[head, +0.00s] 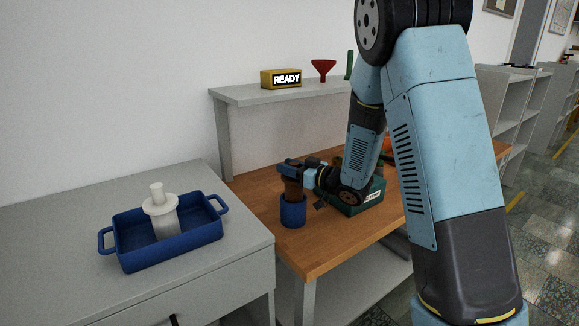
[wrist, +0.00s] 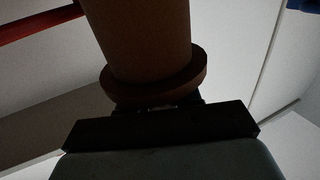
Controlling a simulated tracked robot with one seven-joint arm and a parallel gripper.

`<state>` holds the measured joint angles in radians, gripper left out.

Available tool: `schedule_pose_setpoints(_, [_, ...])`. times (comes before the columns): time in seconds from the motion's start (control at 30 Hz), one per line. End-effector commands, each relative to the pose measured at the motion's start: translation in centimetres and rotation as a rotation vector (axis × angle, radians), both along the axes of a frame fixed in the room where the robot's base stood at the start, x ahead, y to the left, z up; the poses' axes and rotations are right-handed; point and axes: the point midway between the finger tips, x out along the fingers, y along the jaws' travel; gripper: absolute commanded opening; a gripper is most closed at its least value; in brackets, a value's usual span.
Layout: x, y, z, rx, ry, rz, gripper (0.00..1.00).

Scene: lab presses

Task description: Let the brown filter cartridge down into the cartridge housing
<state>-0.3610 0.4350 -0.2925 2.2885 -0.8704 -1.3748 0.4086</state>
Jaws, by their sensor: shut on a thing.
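The brown filter cartridge (head: 293,189) is upright at the mouth of the blue cylindrical cartridge housing (head: 293,214), which stands near the left front edge of the wooden bench. Its lower end meets the housing's rim in the head view; I cannot tell how far inside it is. My gripper (head: 291,166) is shut on the cartridge near its top. In the wrist view the cartridge (wrist: 145,40) and its wider flange (wrist: 155,84) show just beyond my gripper's dark body. The fingertips are mostly hidden there.
A dark green box (head: 350,208) with a label stands on the bench right of the housing, close to my arm. Left, a blue tray (head: 173,253) holds a white flanged cartridge (head: 162,216) on a grey cabinet. A shelf (head: 240,95) above bears a yellow READY sign (head: 281,79) and red funnel (head: 323,69).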

Motion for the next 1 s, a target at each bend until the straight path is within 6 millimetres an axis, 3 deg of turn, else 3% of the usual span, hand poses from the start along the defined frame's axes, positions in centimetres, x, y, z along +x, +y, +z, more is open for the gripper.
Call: schedule_pose_setpoints(1.0, [0.0, 0.0, -2.0, 0.0, 0.0, -0.001, 0.0])
